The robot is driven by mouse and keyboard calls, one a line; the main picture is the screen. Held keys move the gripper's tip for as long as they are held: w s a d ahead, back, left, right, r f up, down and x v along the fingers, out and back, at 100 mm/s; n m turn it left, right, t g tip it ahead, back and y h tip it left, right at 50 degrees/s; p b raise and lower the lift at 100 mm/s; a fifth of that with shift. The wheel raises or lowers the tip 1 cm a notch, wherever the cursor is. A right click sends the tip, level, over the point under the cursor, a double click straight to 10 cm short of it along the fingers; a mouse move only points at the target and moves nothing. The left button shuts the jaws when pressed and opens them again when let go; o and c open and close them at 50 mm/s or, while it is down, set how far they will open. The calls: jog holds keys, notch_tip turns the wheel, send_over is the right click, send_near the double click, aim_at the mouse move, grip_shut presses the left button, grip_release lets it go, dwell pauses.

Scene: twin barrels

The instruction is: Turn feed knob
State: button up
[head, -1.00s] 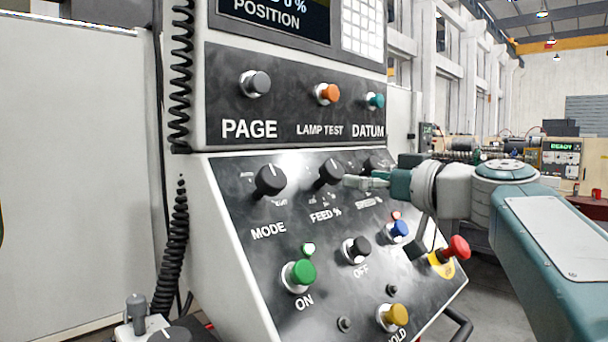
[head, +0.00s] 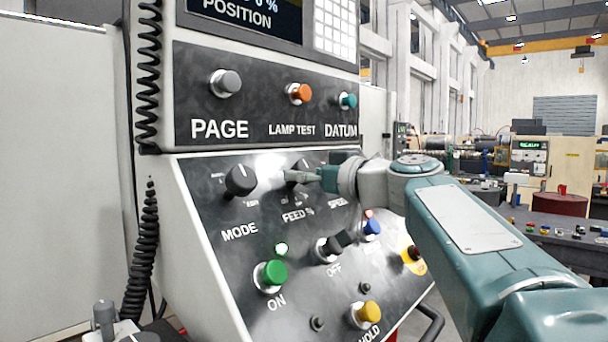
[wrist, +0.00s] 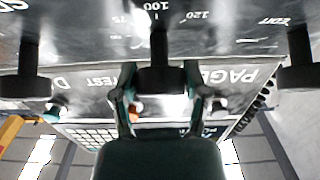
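The black feed knob (head: 301,165) is on the sloped panel above the FEED % label, between the mode knob (head: 240,180) and the speed side. My gripper (head: 298,177) is at the feed knob in the head view and covers its lower part. In the wrist view, which shows the panel upside down, the feed knob (wrist: 160,62) stands between the two fingers of my gripper (wrist: 160,78). The fingers look open, one on each side of the knob; I cannot tell whether they touch it. The speed knob is mostly hidden behind my gripper in the head view.
Below are the green ON button (head: 271,275), black OFF button (head: 329,249), blue button (head: 371,228) and yellow HOLD button (head: 367,313). In the wrist view, other knobs stand left (wrist: 27,72) and right (wrist: 301,68) of the fingers, with gaps between.

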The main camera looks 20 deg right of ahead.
jog(key=shift+m, duration=0.5)
jog(key=m+t+h, duration=0.1)
jog(key=m+h, duration=0.1)
jog(key=m, duration=0.1)
jog(key=shift+a+m+h, duration=0.15)
jog(key=shift+m+h, duration=0.15)
jog(key=shift+h, duration=0.1)
jog(key=m+h, duration=0.3)
jog(key=m, duration=0.1)
jog(key=shift+m, duration=0.3)
jog(key=shift+r+m+h, duration=0.1)
jog(key=shift+m+h, duration=1.3)
jog(key=shift+m, duration=0.6)
jog(key=shift+m+g+h, duration=0.8)
jog(key=shift+m+h, duration=0.3)
jog(key=shift+m, duration=1.3)
jog(key=o, duration=1.1)
jog(key=shift+o, duration=0.2)
